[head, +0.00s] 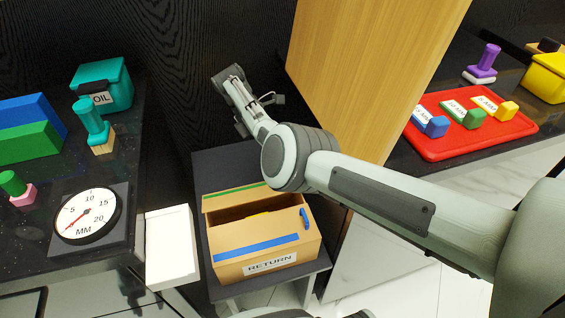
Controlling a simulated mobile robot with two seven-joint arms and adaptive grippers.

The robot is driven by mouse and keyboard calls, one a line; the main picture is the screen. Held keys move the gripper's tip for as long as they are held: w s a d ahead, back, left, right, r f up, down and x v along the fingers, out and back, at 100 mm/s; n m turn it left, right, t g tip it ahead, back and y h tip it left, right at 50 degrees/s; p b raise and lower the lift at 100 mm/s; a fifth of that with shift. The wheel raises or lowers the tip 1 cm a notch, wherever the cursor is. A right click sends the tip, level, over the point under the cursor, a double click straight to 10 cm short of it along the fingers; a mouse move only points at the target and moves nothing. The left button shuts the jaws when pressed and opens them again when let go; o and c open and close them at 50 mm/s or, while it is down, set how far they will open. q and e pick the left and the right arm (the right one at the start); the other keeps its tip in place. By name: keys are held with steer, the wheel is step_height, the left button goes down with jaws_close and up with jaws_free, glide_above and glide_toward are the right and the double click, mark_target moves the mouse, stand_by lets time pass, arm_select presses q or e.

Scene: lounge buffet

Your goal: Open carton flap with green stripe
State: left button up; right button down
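The cardboard carton (230,271) stands on a dark stand, with a "RETURN" label on its front. Its far flap bears a green stripe (237,191) and lies along the back edge of the opening. A blue stripe (256,247) runs across the near panel. A small blue piece (304,218) sits at the right side. My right gripper (229,77) is beyond and above the carton, apart from the flap; its finger opening is unclear. My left gripper is out of view.
A wooden panel (370,60) rises behind my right arm. A white box (171,247) stands left of the carton. The left counter holds a dial (87,216), a teal OIL box (101,84) and blocks. A red tray (470,140) lies on the right counter.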

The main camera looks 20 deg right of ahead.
steer(key=shift+w+d, duration=0.15)
steer(key=c, duration=1)
jaws_free()
steer(key=shift+c, duration=0.2)
steer(key=shift+s+f, duration=0.1)
steer(key=shift+s, duration=0.15)
